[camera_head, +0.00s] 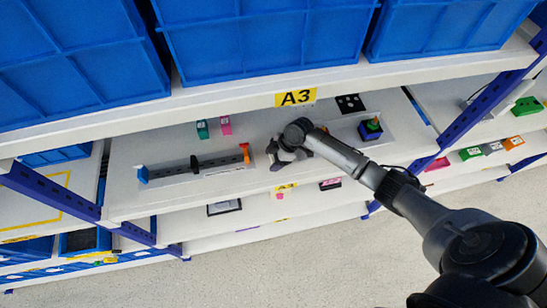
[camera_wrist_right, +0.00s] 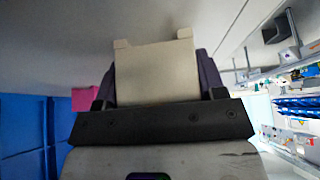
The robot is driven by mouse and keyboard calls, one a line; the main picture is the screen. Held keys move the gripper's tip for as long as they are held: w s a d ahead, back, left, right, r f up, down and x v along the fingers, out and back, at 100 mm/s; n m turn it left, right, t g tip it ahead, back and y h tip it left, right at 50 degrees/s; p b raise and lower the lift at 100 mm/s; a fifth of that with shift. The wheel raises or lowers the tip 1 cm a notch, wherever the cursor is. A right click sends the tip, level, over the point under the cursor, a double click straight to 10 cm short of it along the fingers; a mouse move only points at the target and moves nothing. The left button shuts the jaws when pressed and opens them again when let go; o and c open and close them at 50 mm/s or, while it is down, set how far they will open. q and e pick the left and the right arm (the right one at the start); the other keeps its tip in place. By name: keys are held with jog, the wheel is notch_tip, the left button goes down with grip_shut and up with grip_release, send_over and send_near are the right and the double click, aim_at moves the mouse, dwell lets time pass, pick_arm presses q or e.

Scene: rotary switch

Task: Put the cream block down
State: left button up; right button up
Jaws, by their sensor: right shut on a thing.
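The cream block (camera_wrist_right: 157,72) fills the space between the fingers of my right gripper (camera_wrist_right: 158,80) in the wrist view. The dark fingers press on its left and right sides. In the head view, my right gripper (camera_head: 285,155) is at the middle of the white A3 shelf, near its front edge. My left gripper is not in view.
A slider rail (camera_head: 195,167) lies left of the gripper. Teal (camera_head: 202,129) and pink (camera_head: 225,125) blocks stand behind it. A dark base with a green-topped knob (camera_head: 371,130) is to the right. Blue bins (camera_head: 265,45) sit on the shelf above, whose edge overhangs.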

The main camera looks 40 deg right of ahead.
jog(key=shift+f, duration=0.15)
jog(key=o, duration=0.9)
jog(key=b+v, duration=0.1)
jog(key=v, duration=1.1)
jog(key=shift+r, duration=0.2)
